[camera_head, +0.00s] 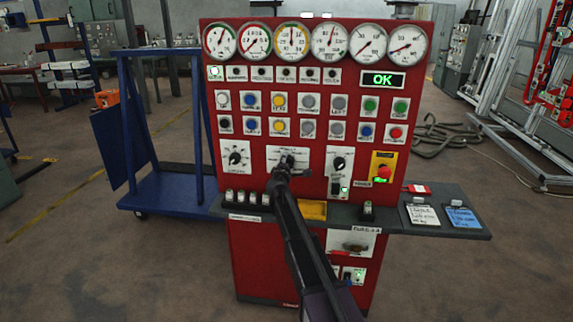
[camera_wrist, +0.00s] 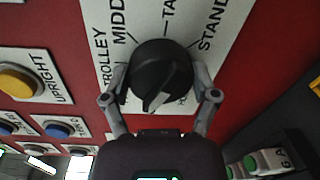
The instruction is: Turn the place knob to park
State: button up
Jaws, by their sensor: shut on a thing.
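The place knob (camera_wrist: 160,75) is a round black knob with a raised pointer on a white label plate (camera_wrist: 95,20). In the wrist view the plate reads "TROLLEY", "MIDD…", "TA…" and "STAND"; another label beside the knob is mostly hidden. The pointer's light end points down and slightly left in that view. My gripper (camera_wrist: 160,92) is shut on the knob, one finger on each side. In the head view my gripper (camera_head: 284,172) reaches the middle plate (camera_head: 301,153) of the red panel and covers most of the knob.
The red panel (camera_head: 212,115) carries gauges, several buttons, an "OK" display (camera_head: 382,79), two other black knobs (camera_head: 236,158) (camera_head: 339,164) and a red emergency button (camera_head: 382,172). A grey shelf (camera_head: 440,228) juts out below. A blue trolley (camera_head: 170,190) stands left.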

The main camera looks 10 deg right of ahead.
jog(key=shift+w+m, duration=0.15)
jog(key=shift+m, duration=2.05)
jog(key=o, duration=1)
